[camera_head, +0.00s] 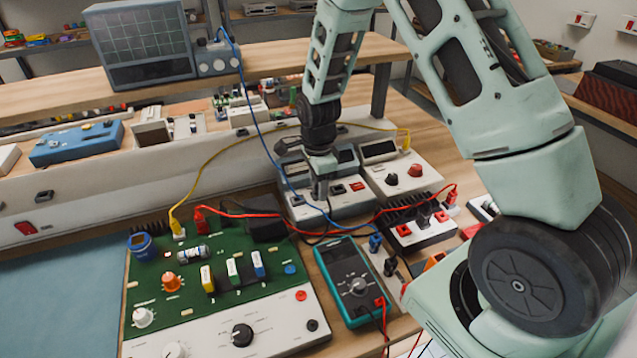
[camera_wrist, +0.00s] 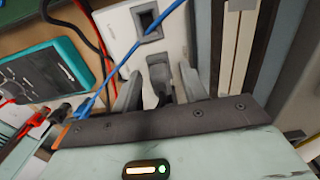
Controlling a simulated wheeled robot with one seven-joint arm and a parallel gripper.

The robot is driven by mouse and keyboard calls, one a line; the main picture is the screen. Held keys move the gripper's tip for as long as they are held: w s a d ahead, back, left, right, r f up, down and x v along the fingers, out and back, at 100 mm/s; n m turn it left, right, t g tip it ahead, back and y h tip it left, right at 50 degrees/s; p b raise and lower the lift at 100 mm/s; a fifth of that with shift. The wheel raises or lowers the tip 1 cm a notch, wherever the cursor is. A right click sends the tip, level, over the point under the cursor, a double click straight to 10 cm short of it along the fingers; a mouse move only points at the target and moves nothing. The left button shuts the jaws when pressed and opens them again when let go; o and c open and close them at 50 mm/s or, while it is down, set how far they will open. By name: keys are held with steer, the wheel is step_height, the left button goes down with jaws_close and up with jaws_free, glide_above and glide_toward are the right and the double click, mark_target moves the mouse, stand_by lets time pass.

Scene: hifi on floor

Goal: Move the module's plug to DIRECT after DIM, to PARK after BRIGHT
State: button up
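My gripper (camera_head: 320,190) points down over a light grey module (camera_head: 350,207) with a red rocker switch, in the middle of the bench. In the wrist view my gripper (camera_wrist: 160,82) has its two fingers apart, one on each side of a dark grey plug-like block (camera_wrist: 160,72). Narrow gaps seem to show beside the block, so it does not look clamped. A blue cable (camera_wrist: 128,62) crosses a dark square socket (camera_wrist: 150,22) on the module's pale face. The words DIRECT, PARK, DIM and BRIGHT cannot be read, and I cannot tell any lamp's brightness.
A green circuit board (camera_head: 222,272) with knobs and a teal multimeter (camera_head: 345,270) lie in front. A pale box with a red knob (camera_head: 414,170) stands to the right. Red, yellow and blue leads cross around my gripper. An oscilloscope-like instrument (camera_head: 140,42) stands on the rear shelf.

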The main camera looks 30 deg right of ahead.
step_height(320, 180, up, 22)
steer(key=p, duration=0.3)
steer(key=shift+r, duration=0.2)
stand_by(0.7)
stand_by(0.5)
steer(key=s+a+n+y, duration=0.1)
steer(key=s+a+n, duration=1)
steer(key=a+n, duration=0.25)
steer(key=s+a+n, duration=0.3)
steer(key=s+n, duration=0.4)
steer(key=s, duration=0.1)
steer(key=s+a+n, duration=0.3)
steer(key=s+n, duration=0.4)
steer(key=s, duration=0.1)
steer(key=shift+s+a+f, duration=0.15)
steer(key=shift+s+f, duration=0.2)
steer(key=shift+f, duration=0.1)
